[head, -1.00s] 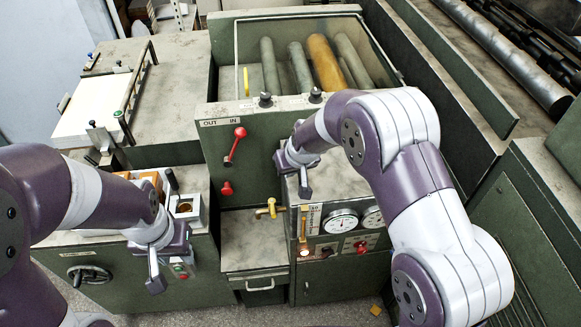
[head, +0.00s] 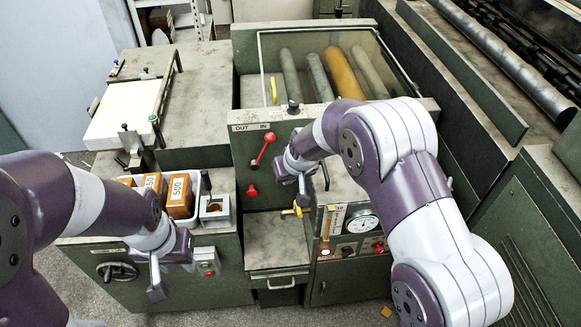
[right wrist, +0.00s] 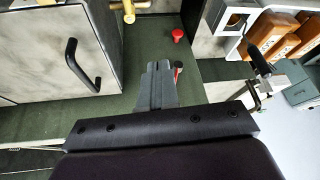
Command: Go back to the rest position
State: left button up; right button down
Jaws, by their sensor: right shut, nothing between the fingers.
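My left gripper (head: 157,286) hangs in front of the left cabinet, below the white bin of brown blocks. Only one finger shows clearly, so its opening cannot be read. My right gripper (head: 304,200) is in front of the middle machine, close by the brass valve handle and the left edge of the gauge panel in the picture. In the right wrist view its fingers (right wrist: 160,84) are together with nothing between them. Both arms are bent and seem to hold nothing.
The green machine has a red lever (head: 264,148), a red knob (head: 252,191) and a pressure gauge (head: 362,223). Brown blocks (head: 180,196) stand in a bin at left. A drawer handle (head: 281,284) sticks out low in front. Floor shows at lower left.

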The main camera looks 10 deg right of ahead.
jog(key=s+d+r+g, duration=0.1)
jog(key=s+d, duration=0.3)
jog(key=s, duration=0.4)
jog(key=s+d+r+m+g+h, duration=0.1)
jog(key=s+d+r, duration=0.2)
jog(key=s, duration=0.4)
jog(key=s+d+r+m+g, duration=0.1)
jog(key=s+d, duration=0.5)
jog(key=s, duration=0.2)
jog(key=shift+s+r+h, duration=0.35)
jog(key=shift+r+h, duration=0.05)
jog(key=shift+d, duration=0.15)
